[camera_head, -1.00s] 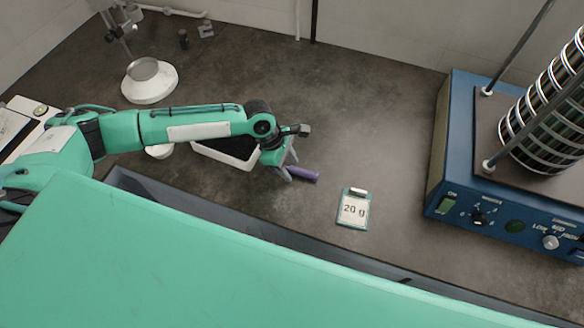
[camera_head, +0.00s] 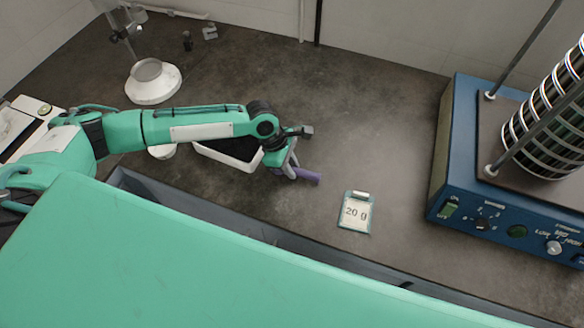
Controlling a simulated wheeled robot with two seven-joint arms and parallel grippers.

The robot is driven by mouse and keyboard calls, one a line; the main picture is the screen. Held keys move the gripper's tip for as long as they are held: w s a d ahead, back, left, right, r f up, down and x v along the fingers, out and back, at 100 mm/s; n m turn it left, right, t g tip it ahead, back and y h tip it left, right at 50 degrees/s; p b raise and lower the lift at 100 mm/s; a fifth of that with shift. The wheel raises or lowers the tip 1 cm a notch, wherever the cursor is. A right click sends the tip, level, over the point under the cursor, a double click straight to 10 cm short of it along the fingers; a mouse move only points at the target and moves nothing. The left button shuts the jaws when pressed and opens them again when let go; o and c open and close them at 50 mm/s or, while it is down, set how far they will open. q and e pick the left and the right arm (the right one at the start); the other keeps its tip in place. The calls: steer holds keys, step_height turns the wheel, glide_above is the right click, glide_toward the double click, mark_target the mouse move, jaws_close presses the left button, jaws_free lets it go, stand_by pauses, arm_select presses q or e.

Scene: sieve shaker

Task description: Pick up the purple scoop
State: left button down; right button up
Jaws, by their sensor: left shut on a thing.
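My left gripper (camera_head: 288,174) comes in from the left and is shut on the scoop near the handle's left part. The rest of the scoop is hidden by the gripper. I cannot tell whether the scoop touches the bench. My right gripper is out of view.
A white tray with dark contents (camera_head: 240,163) lies under my left forearm. A card marked 20 g (camera_head: 355,212) lies right of the scoop. The blue sieve shaker (camera_head: 480,220) stands at the right. A white funnel-like vessel (camera_head: 153,82) stands at the back left.

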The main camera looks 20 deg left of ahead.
arm_select(q)
step_height(320, 180, up, 20)
steer(key=b, duration=0.1)
steer(key=shift+f, duration=0.25)
